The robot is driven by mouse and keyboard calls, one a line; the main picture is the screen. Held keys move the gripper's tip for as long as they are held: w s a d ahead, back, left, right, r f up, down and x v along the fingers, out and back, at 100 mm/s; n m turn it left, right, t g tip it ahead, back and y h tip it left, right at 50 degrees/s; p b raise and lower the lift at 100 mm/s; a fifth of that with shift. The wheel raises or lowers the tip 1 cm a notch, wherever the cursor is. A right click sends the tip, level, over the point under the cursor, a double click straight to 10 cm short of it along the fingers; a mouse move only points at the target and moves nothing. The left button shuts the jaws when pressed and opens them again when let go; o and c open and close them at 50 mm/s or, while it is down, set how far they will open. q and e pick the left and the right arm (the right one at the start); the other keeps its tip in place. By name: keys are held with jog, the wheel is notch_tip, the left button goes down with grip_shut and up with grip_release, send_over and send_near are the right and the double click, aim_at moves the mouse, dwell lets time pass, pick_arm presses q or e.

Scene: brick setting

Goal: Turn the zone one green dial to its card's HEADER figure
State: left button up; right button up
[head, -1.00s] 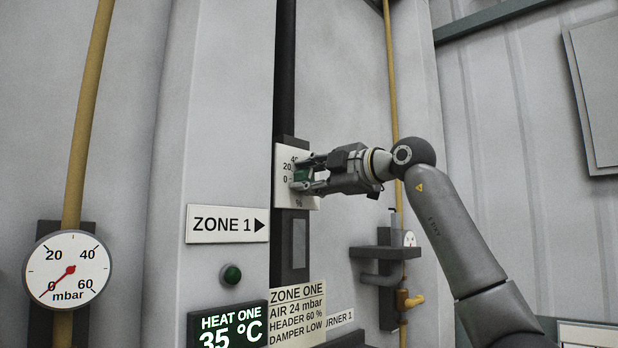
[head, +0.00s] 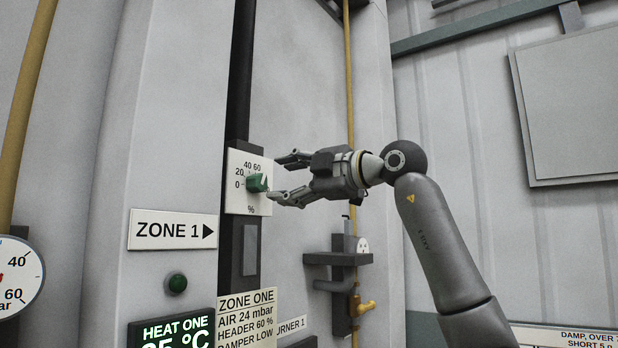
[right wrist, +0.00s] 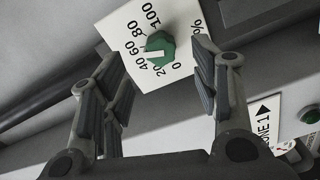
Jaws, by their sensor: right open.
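The green dial (head: 257,183) sits on a white plate (head: 240,204) with a % scale on the dark upright. The right wrist view shows the dial (right wrist: 160,46) with its white pointer line directed left, close to the 60 and 40 figures; I cannot tell the exact reading. My right gripper (head: 284,177) is open and empty just right of the dial, with its fingers apart from it. The zone one card (head: 247,318) below reads AIR 24 mbar, HEADER 60 %, DAMPER LOW. My left gripper is out of view.
A ZONE 1 sign (head: 172,230), a green button (head: 177,283) and a HEAT ONE display (head: 172,331) are at lower left. A pipe bracket with a brass valve (head: 364,306) is below my right gripper. A round gauge (head: 17,277) is at the left edge.

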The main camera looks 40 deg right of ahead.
jog(key=shift+v, duration=2.8)
